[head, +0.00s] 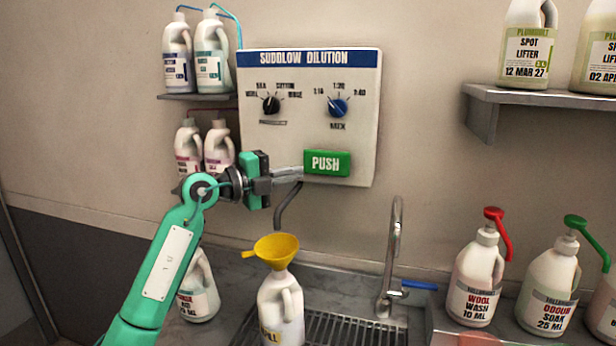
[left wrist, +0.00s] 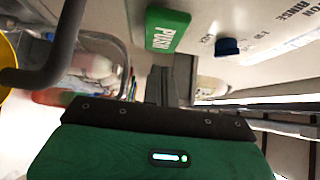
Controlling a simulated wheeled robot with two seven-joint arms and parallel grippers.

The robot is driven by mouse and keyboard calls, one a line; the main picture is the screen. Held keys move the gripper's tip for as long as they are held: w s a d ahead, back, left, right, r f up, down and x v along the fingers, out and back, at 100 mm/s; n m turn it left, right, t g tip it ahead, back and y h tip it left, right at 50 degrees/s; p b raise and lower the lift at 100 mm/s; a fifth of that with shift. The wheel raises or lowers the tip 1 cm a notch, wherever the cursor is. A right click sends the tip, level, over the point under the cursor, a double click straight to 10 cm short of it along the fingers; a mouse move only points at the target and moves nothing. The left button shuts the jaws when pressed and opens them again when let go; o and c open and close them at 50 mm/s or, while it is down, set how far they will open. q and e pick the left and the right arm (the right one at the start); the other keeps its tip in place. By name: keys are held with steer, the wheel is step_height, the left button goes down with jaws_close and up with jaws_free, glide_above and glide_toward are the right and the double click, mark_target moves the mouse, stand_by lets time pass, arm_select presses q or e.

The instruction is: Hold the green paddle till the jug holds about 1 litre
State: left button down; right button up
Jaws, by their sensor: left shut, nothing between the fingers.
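The green paddle (head: 327,163), marked PUSH, is on the front of the white dilution box (head: 362,110). It also shows in the left wrist view (left wrist: 167,30). My left gripper (head: 300,172) is shut and empty, with its fingertips just left of the paddle's lower left edge. Whether they touch the paddle I cannot tell. The white jug (head: 281,312) stands upright on the sink grating with a yellow funnel (head: 276,249) in its neck. A grey hose (head: 285,205) comes down from the box to above the funnel. The liquid level in the jug is not visible. My right gripper is not in view.
The box has a black dial (head: 271,104) and a blue dial (head: 337,106). A tap (head: 393,250) stands right of the jug. Pump bottles (head: 478,285) line the right counter, and shelves with bottles flank the box. Another white jug (head: 199,290) stands behind my left arm.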

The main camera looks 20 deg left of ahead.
arm_select(q)
steer(key=shift+s+b+v, duration=0.2)
steer(key=shift+b+v, duration=0.55)
steer(key=shift+v, duration=2)
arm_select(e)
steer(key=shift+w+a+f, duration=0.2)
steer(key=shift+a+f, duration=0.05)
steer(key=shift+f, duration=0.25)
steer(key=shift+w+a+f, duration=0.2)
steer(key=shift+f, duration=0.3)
